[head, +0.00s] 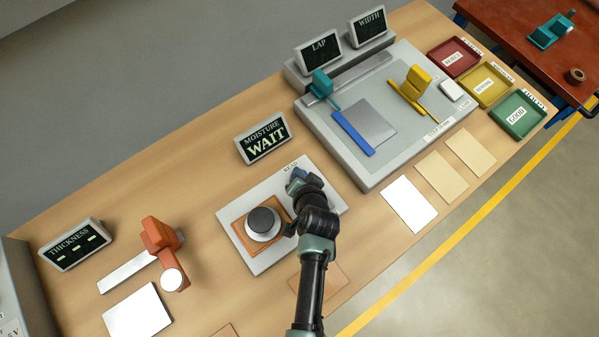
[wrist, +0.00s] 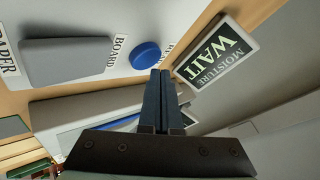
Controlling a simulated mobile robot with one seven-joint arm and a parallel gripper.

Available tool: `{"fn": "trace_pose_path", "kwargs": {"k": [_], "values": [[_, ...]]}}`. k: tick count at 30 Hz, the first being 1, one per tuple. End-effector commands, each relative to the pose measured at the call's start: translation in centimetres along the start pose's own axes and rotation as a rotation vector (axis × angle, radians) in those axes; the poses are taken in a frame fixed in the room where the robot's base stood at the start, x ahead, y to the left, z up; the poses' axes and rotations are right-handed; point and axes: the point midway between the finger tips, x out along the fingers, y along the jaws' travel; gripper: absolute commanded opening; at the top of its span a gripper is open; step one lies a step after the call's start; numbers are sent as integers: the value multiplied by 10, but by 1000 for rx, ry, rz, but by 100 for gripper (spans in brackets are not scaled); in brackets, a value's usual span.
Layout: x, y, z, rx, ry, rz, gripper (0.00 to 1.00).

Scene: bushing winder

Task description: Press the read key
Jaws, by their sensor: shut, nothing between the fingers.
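The read key is a round blue button (wrist: 145,55), beside a partly hidden READ label in the wrist view. My gripper (wrist: 161,73) is shut and empty, its two dark fingers together. The fingertips appear just beside the button's edge in that view; I cannot tell whether they touch it. In the head view my gripper (head: 297,181) is over the light grey moisture plate (head: 330,188), near the READ label, and largely hides the key. The moisture display (head: 263,138) reads WAIT; it also shows in the wrist view (wrist: 217,55).
A dark round puck (head: 262,221) with a white base stands on a brown sheet at the plate's left. A grey block (wrist: 65,62) lies between the PAPER and BOARD labels. A larger grey station (head: 345,170) stands to the right, an orange thickness gauge (head: 160,236) to the left.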

Motion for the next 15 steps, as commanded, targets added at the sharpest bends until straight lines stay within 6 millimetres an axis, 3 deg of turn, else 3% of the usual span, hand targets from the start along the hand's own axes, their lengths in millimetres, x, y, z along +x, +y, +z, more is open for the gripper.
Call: {"fn": "trace_pose_path", "kwargs": {"k": [7, 15], "values": [[-3, -2, -2, 0, 1, 0, 0], [-22, -16, -16, 0, 1, -1, 0]]}}
